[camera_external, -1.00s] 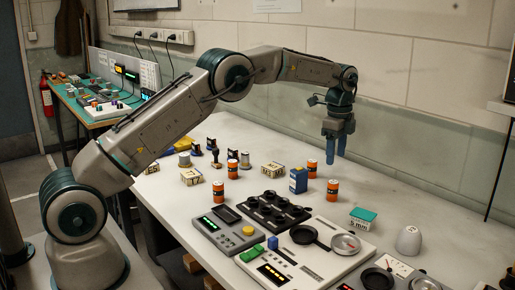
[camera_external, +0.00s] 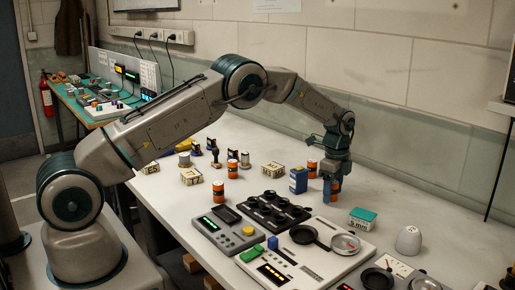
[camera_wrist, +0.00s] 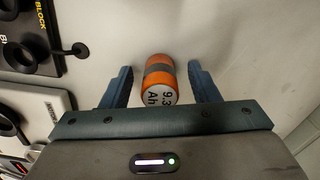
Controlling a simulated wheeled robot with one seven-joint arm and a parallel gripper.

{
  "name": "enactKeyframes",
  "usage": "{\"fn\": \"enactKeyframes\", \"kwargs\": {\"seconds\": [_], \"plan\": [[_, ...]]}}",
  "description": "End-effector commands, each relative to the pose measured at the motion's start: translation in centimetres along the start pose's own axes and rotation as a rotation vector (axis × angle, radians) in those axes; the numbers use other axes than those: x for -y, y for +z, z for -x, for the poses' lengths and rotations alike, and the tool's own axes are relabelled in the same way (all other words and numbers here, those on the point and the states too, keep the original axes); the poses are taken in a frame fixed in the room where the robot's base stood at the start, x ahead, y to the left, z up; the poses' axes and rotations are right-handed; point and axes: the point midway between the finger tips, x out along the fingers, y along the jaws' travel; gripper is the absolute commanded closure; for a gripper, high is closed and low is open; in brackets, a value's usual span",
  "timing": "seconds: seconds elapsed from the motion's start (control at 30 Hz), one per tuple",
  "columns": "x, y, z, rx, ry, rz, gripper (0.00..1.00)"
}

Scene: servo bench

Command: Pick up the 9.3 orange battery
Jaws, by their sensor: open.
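The orange battery marked "9.3 Ah" (camera_wrist: 159,72) has a grey band and a white printed end, and shows between my fingers in the wrist view. In the external view this battery (camera_external: 337,187) is partly hidden by my gripper (camera_external: 332,185), which is down around it at table level. In the wrist view my gripper (camera_wrist: 160,88) is open, one blue finger on each side of the battery, with a gap visible on both sides.
Another orange battery (camera_external: 312,167) and a blue box (camera_external: 298,180) stand close to the left of my gripper. A green-topped box (camera_external: 363,217) is at the right. A black block (camera_external: 273,208) lies in front.

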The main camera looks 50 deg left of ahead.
Motion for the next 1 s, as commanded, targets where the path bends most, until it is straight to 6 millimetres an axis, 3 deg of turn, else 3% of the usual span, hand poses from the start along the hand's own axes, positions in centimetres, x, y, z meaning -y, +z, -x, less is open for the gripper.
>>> {"fn": "enactKeyframes", "kwargs": {"seconds": [0.1, 0.3, 0.67, 0.83, 0.93, 1.0], "plan": [[0.0, 0.0, 0.0, 0.0, 0.0, 0.0, 0.45], [0.0, 0.0, 0.0, 0.0, 0.0, 0.0, 0.96], [0.1, 0.0, 0.4, -0.001, -0.001, 0.001, 0.96], [0.1, 0.0, 1.9, -0.002, -0.004, 0.002, 0.96], [0.1, 0.0, 3.9, -0.003, -0.006, 0.002, 0.96], [-1.0, -1.1, 4.8, -0.003, -0.002, -0.003, 0.96]]}}
